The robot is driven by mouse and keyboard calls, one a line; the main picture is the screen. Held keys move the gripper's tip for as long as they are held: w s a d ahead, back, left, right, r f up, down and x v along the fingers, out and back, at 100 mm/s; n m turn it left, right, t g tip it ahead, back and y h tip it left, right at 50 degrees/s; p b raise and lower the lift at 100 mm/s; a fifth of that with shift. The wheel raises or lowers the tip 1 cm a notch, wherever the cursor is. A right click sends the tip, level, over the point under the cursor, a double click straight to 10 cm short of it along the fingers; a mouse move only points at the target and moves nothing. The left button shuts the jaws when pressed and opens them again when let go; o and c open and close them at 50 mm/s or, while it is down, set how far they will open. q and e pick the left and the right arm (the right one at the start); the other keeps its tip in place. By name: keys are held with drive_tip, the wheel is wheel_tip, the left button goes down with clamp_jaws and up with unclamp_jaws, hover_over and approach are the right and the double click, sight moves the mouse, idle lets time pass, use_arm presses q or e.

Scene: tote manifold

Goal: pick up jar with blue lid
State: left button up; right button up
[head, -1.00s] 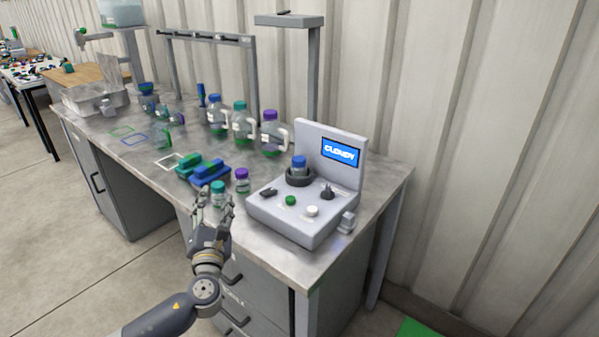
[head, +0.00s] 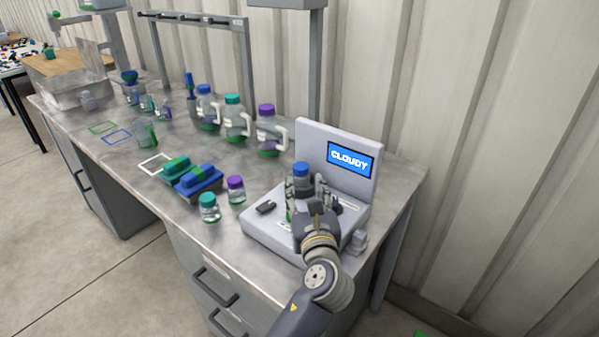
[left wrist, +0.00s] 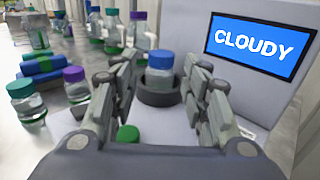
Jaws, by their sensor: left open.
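The jar with the blue lid (left wrist: 160,68) stands upright in a dark round holder (left wrist: 158,92) on the grey device. In the head view its blue lid (head: 301,169) shows just beyond my left gripper (head: 307,187), which hides most of the jar and holder. In the left wrist view my left gripper (left wrist: 160,95) is open, its fingers on either side of the jar in the picture. The jar sits between and beyond them; I cannot tell whether they touch it. My right gripper is not in view.
The device's screen (head: 350,160) reads CLOUDY, right behind the jar. A teal-lidded jar (head: 209,208) and a purple-lidded jar (head: 236,190) stand left of the device. Large handled jugs (head: 268,130) stand behind. A green button (left wrist: 128,134) lies below the holder.

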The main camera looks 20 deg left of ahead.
sight(302, 171)
use_arm(q)
drive_tip(key=x, duration=0.4)
drive_tip(key=shift+w+a, duration=0.15)
drive_tip(key=shift+w, duration=0.3)
drive_tip(key=x, duration=0.4)
drive_tip(key=shift+w+f, duration=0.1)
drive_tip(key=shift+w, duration=0.25)
drive_tip(key=shift+c, duration=1.1)
drive_tip(key=c, duration=0.7)
drive_tip(key=shift+c, duration=0.2)
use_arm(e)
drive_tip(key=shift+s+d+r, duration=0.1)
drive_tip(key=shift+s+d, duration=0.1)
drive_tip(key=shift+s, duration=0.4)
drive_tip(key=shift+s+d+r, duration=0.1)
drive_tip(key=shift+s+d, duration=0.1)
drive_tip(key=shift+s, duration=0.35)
use_arm(q)
drive_tip(key=shift+c, duration=0.2)
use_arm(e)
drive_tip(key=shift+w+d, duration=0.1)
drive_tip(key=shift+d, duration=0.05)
